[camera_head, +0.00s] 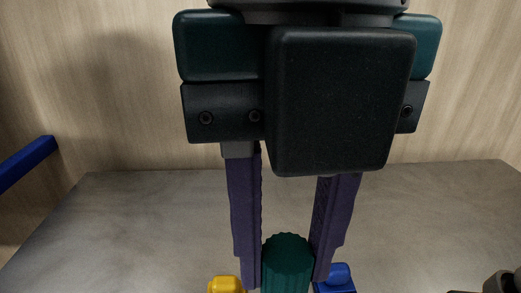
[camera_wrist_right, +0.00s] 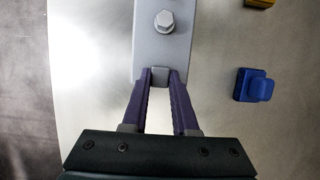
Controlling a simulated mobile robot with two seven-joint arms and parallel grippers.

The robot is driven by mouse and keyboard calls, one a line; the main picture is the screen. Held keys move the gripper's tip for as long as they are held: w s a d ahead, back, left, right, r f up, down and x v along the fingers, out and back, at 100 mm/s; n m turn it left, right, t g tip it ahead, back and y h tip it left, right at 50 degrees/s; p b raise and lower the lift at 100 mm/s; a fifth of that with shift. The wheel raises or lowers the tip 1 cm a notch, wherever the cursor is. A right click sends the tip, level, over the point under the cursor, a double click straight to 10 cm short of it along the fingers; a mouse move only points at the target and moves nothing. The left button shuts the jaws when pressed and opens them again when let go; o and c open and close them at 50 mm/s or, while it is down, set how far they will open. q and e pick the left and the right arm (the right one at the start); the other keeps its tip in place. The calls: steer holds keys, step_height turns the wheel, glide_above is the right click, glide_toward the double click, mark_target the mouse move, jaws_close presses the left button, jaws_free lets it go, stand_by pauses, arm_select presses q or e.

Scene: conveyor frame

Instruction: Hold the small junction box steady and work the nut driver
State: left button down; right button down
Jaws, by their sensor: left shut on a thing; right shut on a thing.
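My left gripper (camera_head: 285,282) comes down from the top of the head view. Its two purple fingers are shut on the sides of a green ribbed handle, which I take for the nut driver (camera_head: 287,263). The handle runs off the bottom edge, so its lower end is hidden. In the right wrist view, my right gripper (camera_wrist_right: 161,78) is shut on a small grey tab at the near end of a light grey body, the junction box (camera_wrist_right: 150,50). A hex bolt head (camera_wrist_right: 164,21) sits on its face. The nut driver does not show in that view.
A blue block (camera_head: 336,279) and a yellow block (camera_head: 227,285) lie beside the handle on the grey surface (camera_head: 130,225). They also show in the right wrist view, blue (camera_wrist_right: 254,86) and yellow (camera_wrist_right: 260,3). A blue bar (camera_head: 25,163) is at the left.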

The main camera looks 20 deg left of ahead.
arm_select(q)
steer(key=s+d+m, duration=0.1)
steer(key=m, duration=0.2)
steer(key=s+d+f+m, duration=0.1)
steer(key=d+m, duration=0.1)
steer(key=m, duration=0.2)
steer(key=s+d+m, duration=0.1)
steer(key=m, duration=0.3)
steer(key=shift+s+d+f, duration=0.15)
steer(key=shift+d+f, duration=0.1)
steer(key=shift+f, duration=0.1)
steer(key=shift+f, duration=2.2)
steer(key=shift+f, duration=0.1)
steer(key=shift+f, duration=1.05)
steer(key=shift+f, duration=0.1)
